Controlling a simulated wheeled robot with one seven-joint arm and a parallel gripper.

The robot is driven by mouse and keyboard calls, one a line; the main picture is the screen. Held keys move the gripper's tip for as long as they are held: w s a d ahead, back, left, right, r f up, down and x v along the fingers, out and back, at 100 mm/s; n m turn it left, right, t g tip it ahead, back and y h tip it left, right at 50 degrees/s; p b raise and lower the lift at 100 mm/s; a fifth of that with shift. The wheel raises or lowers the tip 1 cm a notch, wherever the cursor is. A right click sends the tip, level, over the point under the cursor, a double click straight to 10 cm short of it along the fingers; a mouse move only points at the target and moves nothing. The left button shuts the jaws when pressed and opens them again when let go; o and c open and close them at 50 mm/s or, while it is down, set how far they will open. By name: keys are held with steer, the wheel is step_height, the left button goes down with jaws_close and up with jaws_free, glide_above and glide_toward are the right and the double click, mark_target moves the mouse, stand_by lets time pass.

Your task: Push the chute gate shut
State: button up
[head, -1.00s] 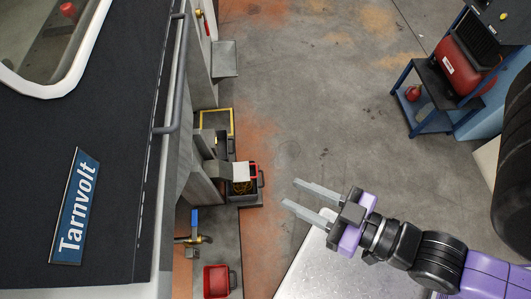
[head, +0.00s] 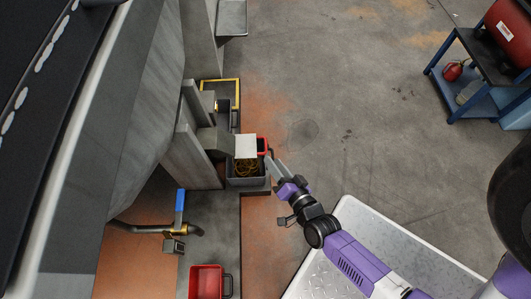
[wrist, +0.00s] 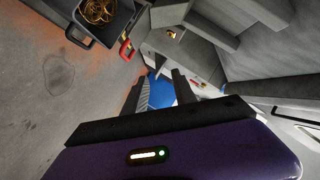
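The grey chute (head: 213,141) juts from the machine's side in the head view. A pale flat plate (head: 245,146), which looks like its gate, sticks out from its mouth over a dark bin. I cannot tell its exact tilt. My gripper (head: 274,163) is just right of the plate and bin, apart from the plate in this view; its height is unclear. In the wrist view its two fingers (wrist: 160,83) stand apart with nothing held between them. Past them are blue and white surfaces I cannot identify surely.
The dark bin (head: 233,182) holds a yellow coil (head: 247,167); it shows at top left in the wrist view (wrist: 75,28). A blue-handled valve (head: 180,207) and a red bin (head: 205,282) are nearer. Open floor (head: 340,110) lies to the right, with a blue stand (head: 447,97) beyond.

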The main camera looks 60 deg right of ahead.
mark_target(266, 145)
steer(key=shift+w+d+f+m+g+h+b, duration=0.2)
steer(key=shift+w+d+f+m+b, duration=0.3)
steer(key=shift+w+d+f+b, duration=0.95)
steer(key=shift+w+d+f+m+g+h+b, duration=0.2)
steer(key=shift+w+d+f+m+b, duration=0.5)
steer(key=shift+w+d+f, duration=1.15)
steer(key=shift+w+d+f+m+h+b, duration=0.3)
steer(key=shift+w+d+f+b, duration=1.05)
steer(key=shift+w+f, duration=0.65)
steer(key=shift+s+a+f, duration=0.1)
steer(key=shift+s+f, duration=0.1)
steer(key=c, duration=0.7)
jaws_close()
steer(key=shift+s+f, duration=0.15)
steer(key=shift+f, duration=0.05)
